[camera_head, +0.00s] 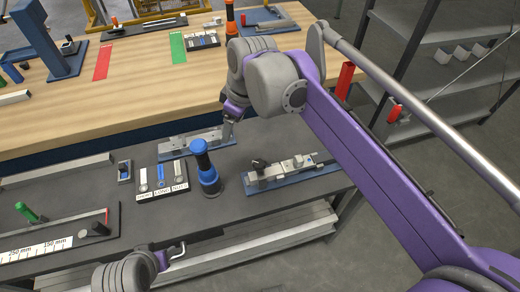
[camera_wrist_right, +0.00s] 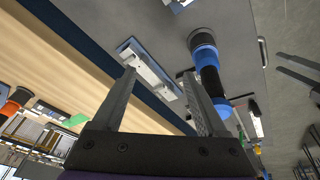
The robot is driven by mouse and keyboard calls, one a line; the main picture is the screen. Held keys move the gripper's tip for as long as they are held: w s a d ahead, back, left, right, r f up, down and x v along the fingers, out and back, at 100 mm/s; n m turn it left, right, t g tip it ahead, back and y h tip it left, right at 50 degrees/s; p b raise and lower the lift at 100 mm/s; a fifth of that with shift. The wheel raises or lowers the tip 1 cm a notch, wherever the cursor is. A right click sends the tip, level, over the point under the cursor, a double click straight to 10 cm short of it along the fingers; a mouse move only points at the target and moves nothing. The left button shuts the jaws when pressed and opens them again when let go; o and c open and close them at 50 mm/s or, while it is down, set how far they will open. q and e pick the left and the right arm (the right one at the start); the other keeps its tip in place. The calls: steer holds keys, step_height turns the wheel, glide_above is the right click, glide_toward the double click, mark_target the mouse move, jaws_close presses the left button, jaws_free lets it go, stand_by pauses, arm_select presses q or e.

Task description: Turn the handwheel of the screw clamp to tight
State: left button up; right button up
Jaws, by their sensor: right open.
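A low silver device on a blue base plate (camera_head: 170,147), possibly the screw clamp, lies at the rear edge of the dark bench. A similar device (camera_head: 286,173) with black parts on a blue plate lies further right; I cannot tell which is the clamp or make out a handwheel. My right gripper (camera_head: 229,124) is above the right end of the rear device. In the wrist view my right gripper (camera_wrist_right: 159,76) is open and empty, with the silver device (camera_wrist_right: 152,71) beyond its fingertips. My left wrist (camera_head: 160,261) shows at the bottom; its fingers are unclear.
A blue-and-black upright tool (camera_head: 207,178) stands between the two devices, close to my right gripper. A labelled tray (camera_head: 161,184) and a scaled fixture (camera_head: 60,238) are to the left. A wooden table (camera_head: 130,85) is behind. Shelving (camera_head: 430,85) stands at right.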

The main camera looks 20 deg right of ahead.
mark_target(260, 163)
steer(key=s+d+n+g+h, duration=0.2)
steer(key=s+d+n+g, duration=0.1)
steer(key=s+d, duration=0.2)
step_height(260, 163, down, 10)
steer(key=shift+s+d+r+b, duration=0.1)
steer(key=shift+s+r+b, duration=0.05)
steer(key=shift+b, duration=0.25)
jaws_close()
